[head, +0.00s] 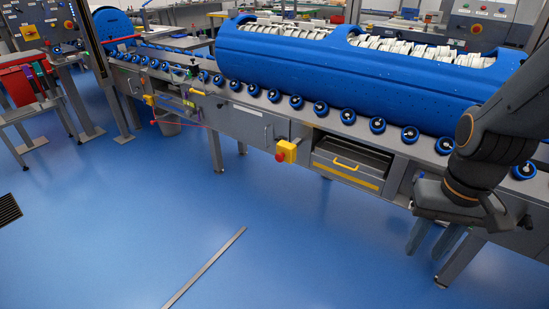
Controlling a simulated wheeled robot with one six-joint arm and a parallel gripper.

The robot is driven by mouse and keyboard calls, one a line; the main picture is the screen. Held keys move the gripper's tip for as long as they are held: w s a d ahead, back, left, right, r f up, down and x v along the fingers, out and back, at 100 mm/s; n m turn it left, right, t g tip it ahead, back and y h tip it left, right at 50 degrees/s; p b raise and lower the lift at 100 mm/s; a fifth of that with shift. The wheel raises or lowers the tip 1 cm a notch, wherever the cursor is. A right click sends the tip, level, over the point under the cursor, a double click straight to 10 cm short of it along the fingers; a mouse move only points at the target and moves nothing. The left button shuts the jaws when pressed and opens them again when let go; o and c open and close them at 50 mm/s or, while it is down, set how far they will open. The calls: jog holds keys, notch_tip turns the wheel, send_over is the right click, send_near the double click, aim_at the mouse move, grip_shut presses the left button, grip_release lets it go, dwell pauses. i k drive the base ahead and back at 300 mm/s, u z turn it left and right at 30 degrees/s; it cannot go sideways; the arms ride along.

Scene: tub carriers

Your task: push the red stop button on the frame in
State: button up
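The red stop button (280,157) sticks out of a yellow box (289,150) on the front of the grey steel frame (238,117), below the rollers and near the middle of the head view. Nothing covers it. My gripper (432,243) hangs at the right, well to the right of the button and lower in the picture, with its fingers pointing down. The two fingers stand apart with a gap between them, and no object shows in the gap. The gripper is clear of the button.
A long blue tub carrier (330,75) holding white parts lies on the frame's blue rollers (347,115). A drawer with a yellow handle (346,163) is right of the button. A red cord (180,125) runs along the left front. The blue floor ahead is open.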

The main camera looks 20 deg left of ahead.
aim_at(279, 157)
jog(key=u, duration=0.8)
jog(key=k, duration=0.85)
jog(key=i, duration=0.85)
jog(key=u, duration=1.4)
jog(key=i, duration=0.8)
jog(key=z, duration=0.05)
